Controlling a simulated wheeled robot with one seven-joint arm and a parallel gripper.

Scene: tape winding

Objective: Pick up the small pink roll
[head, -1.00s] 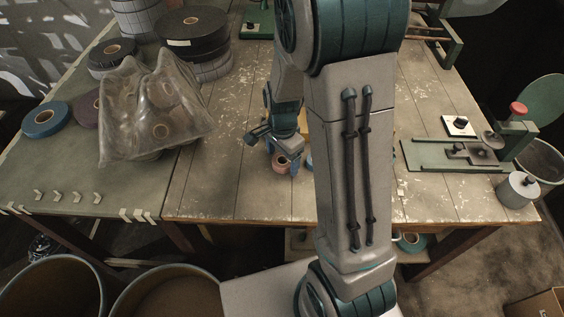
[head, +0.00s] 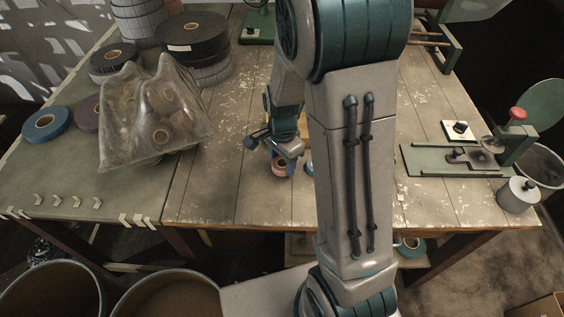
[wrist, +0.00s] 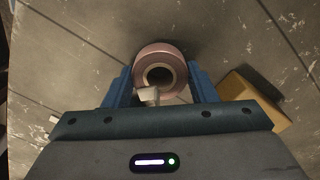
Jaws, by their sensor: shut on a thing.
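The small pink roll (wrist: 160,51) sits between the blue fingers of my gripper (wrist: 161,75) in the wrist view, its dark hole facing the camera. The fingers press on its left and right sides. In the head view the pink roll (head: 279,168) shows just below my gripper (head: 284,157), over the middle of the wooden table, partly covered by the gripper. I cannot tell whether the roll touches the tabletop or hangs slightly above it.
A yellow block (wrist: 256,100) lies right of the roll. A clear bag of rolls (head: 155,115), a blue roll (head: 46,121) and large black rolls (head: 192,35) stand left. A green fixture (head: 455,160) stands right. Bare table lies left of my gripper.

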